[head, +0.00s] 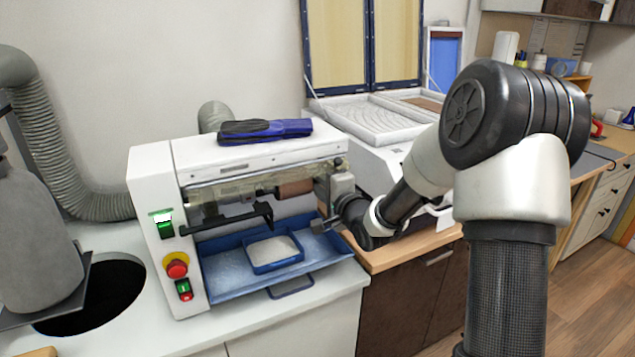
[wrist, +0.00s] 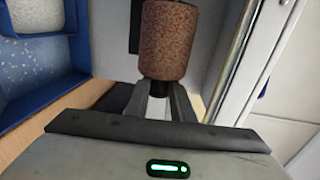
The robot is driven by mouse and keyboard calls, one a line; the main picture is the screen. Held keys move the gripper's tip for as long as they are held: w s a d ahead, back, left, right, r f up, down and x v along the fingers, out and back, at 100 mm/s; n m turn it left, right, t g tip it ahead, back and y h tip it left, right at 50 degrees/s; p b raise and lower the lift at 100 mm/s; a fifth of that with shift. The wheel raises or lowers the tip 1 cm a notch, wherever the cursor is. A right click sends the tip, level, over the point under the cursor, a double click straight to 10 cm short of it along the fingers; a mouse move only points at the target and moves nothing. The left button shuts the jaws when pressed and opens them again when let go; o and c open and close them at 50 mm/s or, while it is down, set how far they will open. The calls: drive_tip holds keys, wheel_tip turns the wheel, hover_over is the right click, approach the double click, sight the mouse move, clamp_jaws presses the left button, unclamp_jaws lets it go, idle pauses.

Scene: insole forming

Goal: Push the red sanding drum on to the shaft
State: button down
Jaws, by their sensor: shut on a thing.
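The red-brown sanding drum (wrist: 166,40) shows in the wrist view, just beyond my gripper (wrist: 165,95), whose fingers are shut on its near end. In the head view the drum (head: 295,188) is inside the white sanding machine (head: 235,160), under its top cover. My gripper (head: 322,190) reaches in from the machine's right side. The drum lies roughly level there. The shaft is hard to make out; whether the drum is around it I cannot tell.
A blue tray (head: 225,262) with a smaller blue-rimmed tray (head: 254,268) lies below the drum. A black bracket (head: 232,217) stands in front. A blue and black cloth-like item (head: 265,129) lies on the machine. A white unit with an open lid (head: 365,110) stands behind my arm.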

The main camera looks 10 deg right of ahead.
sight(298, 188)
drive_tip(key=shift+s+a+b, duration=0.3)
drive_tip(key=shift+a+b, duration=0.05)
drive_tip(key=shift+a, duration=0.55)
drive_tip(key=shift+s+a+b, duration=0.3)
drive_tip(key=shift+a, duration=0.6)
drive_tip(key=shift+s+a+b, duration=0.3)
drive_tip(key=shift+a+b, duration=0.05)
drive_tip(key=shift+a, duration=0.55)
idle(3.7)
